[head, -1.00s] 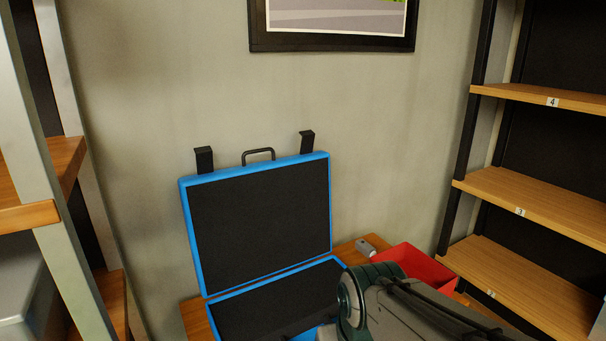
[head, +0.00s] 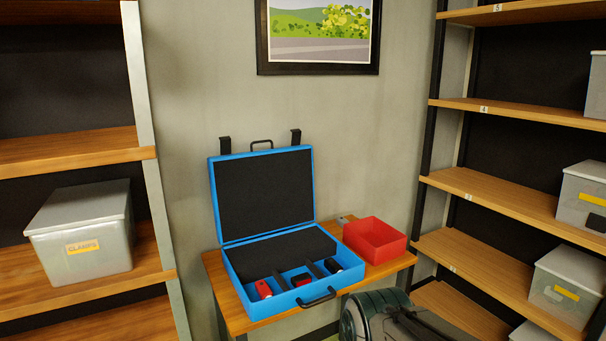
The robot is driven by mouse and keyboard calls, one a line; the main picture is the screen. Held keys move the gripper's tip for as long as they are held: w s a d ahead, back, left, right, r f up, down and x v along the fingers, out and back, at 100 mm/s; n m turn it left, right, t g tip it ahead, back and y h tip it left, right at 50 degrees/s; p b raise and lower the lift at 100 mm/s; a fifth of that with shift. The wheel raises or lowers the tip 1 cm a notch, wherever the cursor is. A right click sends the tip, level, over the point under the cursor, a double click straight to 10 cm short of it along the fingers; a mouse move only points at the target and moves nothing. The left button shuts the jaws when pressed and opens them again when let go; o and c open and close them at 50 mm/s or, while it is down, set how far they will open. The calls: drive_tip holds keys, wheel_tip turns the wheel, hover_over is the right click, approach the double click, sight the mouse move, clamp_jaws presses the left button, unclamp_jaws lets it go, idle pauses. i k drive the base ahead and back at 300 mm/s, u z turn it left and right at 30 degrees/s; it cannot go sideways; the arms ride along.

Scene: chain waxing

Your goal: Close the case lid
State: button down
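A blue case (head: 283,312) stands open on a small wooden table against the wall. Its lid (head: 262,190) is upright, lined with dark foam, with a black handle and two black latches on its top edge. The base has a dark foam area at the back and compartments at the front holding a few red and black items (head: 263,289). A black handle (head: 316,298) is on the base's front edge. Part of my arm shows at the bottom right, in front of the table. My gripper is not in view.
Shelves with grey boxes stand left (head: 84,232) and right (head: 565,286). A framed picture (head: 319,36) hangs above.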

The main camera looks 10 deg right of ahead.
sight(255, 193)
drive_tip(key=z, duration=0.7)
drive_tip(key=i, duration=0.25)
drive_tip(key=z, duration=0.8)
drive_tip(key=i, duration=1.55)
drive_tip(key=u, duration=1.1)
drive_tip(key=i, duration=0.45)
drive_tip(key=u, duration=0.5)
